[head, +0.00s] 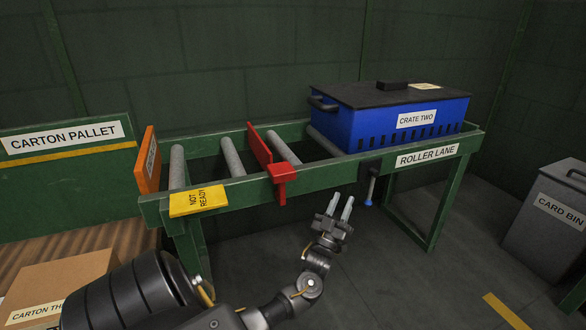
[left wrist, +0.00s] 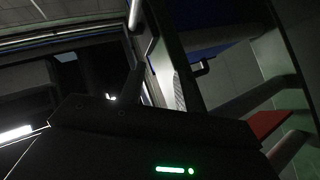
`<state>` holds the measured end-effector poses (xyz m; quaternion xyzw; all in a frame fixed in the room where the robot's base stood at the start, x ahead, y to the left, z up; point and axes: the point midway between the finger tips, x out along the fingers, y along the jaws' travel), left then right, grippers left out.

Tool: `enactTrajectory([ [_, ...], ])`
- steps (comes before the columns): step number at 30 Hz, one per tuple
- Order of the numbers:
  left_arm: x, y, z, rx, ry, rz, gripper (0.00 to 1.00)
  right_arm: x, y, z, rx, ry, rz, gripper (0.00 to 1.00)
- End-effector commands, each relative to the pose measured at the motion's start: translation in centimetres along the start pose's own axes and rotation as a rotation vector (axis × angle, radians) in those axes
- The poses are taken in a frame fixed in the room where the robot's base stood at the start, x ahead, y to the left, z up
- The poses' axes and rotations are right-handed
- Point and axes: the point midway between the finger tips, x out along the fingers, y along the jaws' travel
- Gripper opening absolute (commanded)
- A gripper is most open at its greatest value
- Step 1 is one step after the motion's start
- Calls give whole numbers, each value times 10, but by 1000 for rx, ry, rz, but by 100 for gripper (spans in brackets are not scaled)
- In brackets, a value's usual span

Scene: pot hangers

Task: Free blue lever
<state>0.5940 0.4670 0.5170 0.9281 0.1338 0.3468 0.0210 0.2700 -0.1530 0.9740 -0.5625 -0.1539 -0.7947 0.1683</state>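The blue lever (head: 370,187) hangs down from a dark bracket on the front rail of the roller lane; its end is blue. My left gripper (head: 342,205) points up in front of the lane, a little left of the lever and apart from it. Its two fingers stand apart with nothing visible between them. In the left wrist view both fingers of the left gripper (left wrist: 160,75) rise in the dark picture, and I cannot make out the lever for certain there. My right gripper is out of view.
A blue crate (head: 395,126) with a dark lid sits on the right of the roller lane (head: 340,168). A red stop (head: 283,171) and a yellow "NOT READY" sign (head: 197,201) are to the left. A grey card bin (head: 550,215) stands right. A carton (head: 55,283) lies lower left.

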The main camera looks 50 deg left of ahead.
Motion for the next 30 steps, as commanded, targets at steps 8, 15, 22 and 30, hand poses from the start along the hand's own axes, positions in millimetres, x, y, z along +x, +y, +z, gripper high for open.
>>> enactTrajectory([
  [8, 14, 6, -26, 68, -141, 49, 33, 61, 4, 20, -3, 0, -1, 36],
  [15, 22, 5, -44, 132, -261, 83, 33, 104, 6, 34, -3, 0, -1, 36],
  [22, -12, 1, -51, 156, -314, 91, 33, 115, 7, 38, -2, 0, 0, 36],
  [30, -66, -2, -69, 156, -312, 90, 33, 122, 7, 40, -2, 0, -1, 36],
])
